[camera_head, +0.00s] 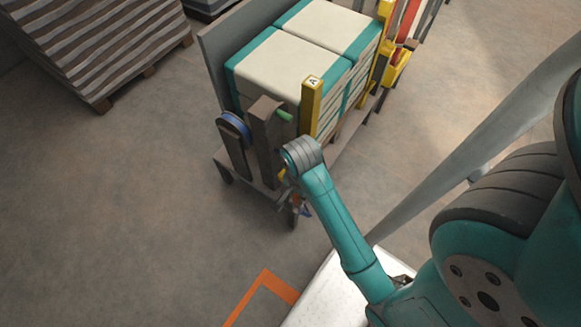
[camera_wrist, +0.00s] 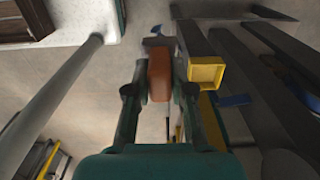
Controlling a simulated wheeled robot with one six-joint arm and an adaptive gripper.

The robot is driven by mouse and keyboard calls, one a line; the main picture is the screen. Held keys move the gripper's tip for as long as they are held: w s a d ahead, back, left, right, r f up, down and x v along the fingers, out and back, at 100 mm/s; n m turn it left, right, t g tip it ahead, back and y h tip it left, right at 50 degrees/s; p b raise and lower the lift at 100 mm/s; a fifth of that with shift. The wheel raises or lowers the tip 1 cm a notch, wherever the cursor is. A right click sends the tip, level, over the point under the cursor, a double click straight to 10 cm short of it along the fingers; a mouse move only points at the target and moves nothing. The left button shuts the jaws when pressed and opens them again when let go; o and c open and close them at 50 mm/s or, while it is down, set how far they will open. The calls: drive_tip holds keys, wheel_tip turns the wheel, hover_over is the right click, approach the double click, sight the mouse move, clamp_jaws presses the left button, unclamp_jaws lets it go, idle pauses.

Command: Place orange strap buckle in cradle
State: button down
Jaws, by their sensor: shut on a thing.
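The orange strap buckle (camera_wrist: 160,80) is between the two fingers of my gripper (camera_wrist: 159,72) in the wrist view, and the gripper is shut on it. A yellow square open-topped holder (camera_wrist: 207,73), which looks like the cradle, is just right of the buckle in the wrist view. The buckle appears apart from it, but their relative height is hard to judge. In the head view my gripper (camera_head: 295,196) is low beside the near end of the cart, partly hidden by my wrist. The buckle cannot be made out there.
The cart carries white-and-teal stacks (camera_head: 290,65), with a yellow post marked A (camera_head: 311,105) and brown upright (camera_head: 264,140) close to my wrist. A blue strap reel (camera_head: 234,125) is on its left. A pallet stack (camera_head: 95,40) stands far left. Floor left of the cart is clear.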

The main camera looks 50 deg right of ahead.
drive_tip(key=w+d, duration=0.8)
drive_tip(key=w, duration=0.1)
drive_tip(key=shift+d+f, duration=0.15)
drive_tip(key=shift+f, duration=1.65)
drive_tip(key=shift+d+f, duration=0.15)
drive_tip(key=shift+f, duration=1.6)
drive_tip(key=c, duration=1)
unclamp_jaws()
drive_tip(key=shift+f, duration=0.1)
